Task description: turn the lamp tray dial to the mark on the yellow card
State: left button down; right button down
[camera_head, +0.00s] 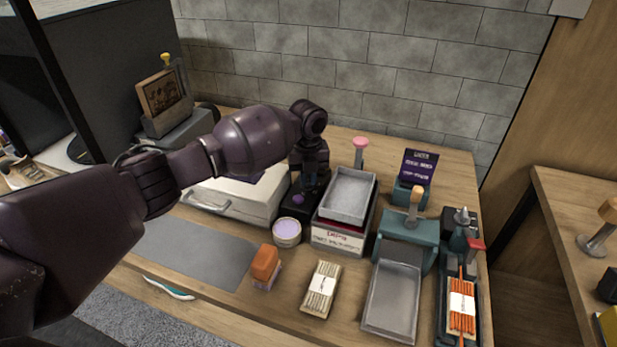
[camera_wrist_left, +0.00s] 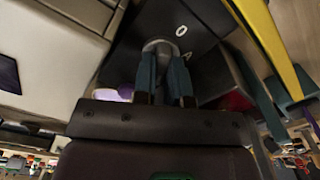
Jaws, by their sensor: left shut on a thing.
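My left gripper (camera_head: 312,188) reaches down from above onto a black box (camera_head: 296,208) between the white drawer unit and the grey-tray box. In the left wrist view, its two teal fingers (camera_wrist_left: 165,85) are shut on a grey round dial (camera_wrist_left: 158,46) on the black box (camera_wrist_left: 200,20). White ring marks (camera_wrist_left: 181,30) show on the box beside the dial. The dial is hidden behind the gripper in the head view. A long yellow strip (camera_wrist_left: 270,45) crosses the wrist view at right; I cannot tell whether it is the yellow card. My right gripper is not in view.
A white drawer unit (camera_head: 232,198) stands close left of the black box, and a box with a grey tray (camera_head: 347,196) close right. A lilac-topped tin (camera_head: 287,232) stands in front. A grey mat (camera_head: 190,250) lies clear at front left.

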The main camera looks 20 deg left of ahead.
pick_arm(q)
jog(key=shift+f+m, duration=0.15)
jog(key=shift+m, duration=0.35)
jog(key=m+b, duration=0.1)
jog(key=m, duration=0.2)
jog(key=shift+m+b, duration=0.3)
jog(key=shift+m, duration=0.6)
jog(key=c, duration=1.2)
grip_release()
jog(key=shift+o, duration=0.2)
jog(key=shift+r, duration=0.2)
jog(key=shift+a+r, duration=0.1)
jog(key=shift+r, duration=0.5)
notch_tip(320, 180, up, 10)
jog(key=shift+f+p, duration=0.2)
jog(key=shift+p, duration=0.25)
